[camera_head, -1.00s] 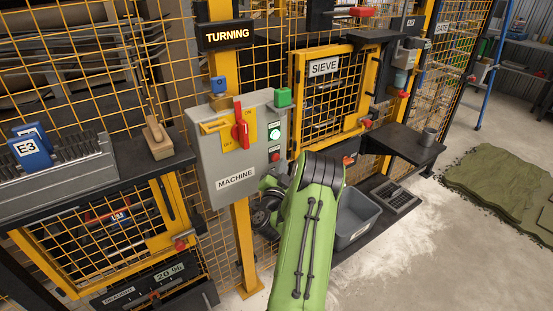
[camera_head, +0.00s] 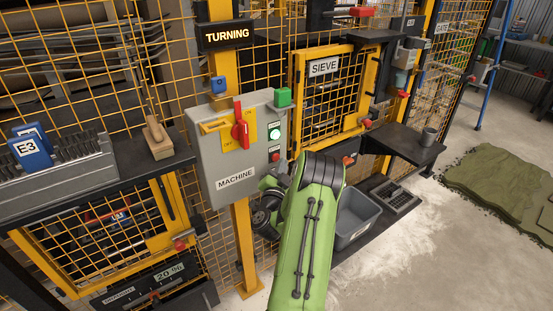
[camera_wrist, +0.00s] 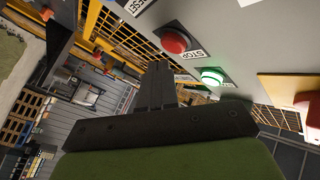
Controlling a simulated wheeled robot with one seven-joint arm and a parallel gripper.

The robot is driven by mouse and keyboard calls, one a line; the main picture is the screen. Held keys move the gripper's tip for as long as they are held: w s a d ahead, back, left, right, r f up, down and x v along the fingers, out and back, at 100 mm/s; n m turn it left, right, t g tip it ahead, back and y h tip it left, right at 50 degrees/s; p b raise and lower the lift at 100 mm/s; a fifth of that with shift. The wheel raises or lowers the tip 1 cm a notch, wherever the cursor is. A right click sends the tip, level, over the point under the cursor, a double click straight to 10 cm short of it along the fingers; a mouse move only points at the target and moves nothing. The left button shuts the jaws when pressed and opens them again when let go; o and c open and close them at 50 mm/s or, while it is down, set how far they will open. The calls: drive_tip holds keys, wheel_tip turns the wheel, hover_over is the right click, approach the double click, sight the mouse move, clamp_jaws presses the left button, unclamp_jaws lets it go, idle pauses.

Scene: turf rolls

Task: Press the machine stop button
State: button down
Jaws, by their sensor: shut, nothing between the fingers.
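The grey machine box (camera_head: 221,158), labelled MACHINE, stands on a yellow post left of my green arm. The button appears raised.
Yellow mesh fencing and a SIEVE door (camera_head: 325,68) stand behind. A grey bin (camera_head: 357,217) is right of my arm. Open floor lies to the right, with turf (camera_head: 490,180).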

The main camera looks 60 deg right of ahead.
drive_tip(key=shift+w, duration=0.1)
drive_tip(key=shift+w+d+p, duration=0.25)
drive_tip(key=shift+w+p, duration=0.05)
drive_tip(key=shift+p, duration=0.45)
drive_tip(key=shift+w+d+p, duration=0.15)
drive_tip(key=shift+w+p, duration=0.2)
drive_tip(key=shift+p, duration=0.25)
idle(0.5)
drive_tip(key=shift+s+a+b, duration=0.4)
drive_tip(key=shift+s+b, duration=0.3)
drive_tip(key=shift+b, duration=0.2)
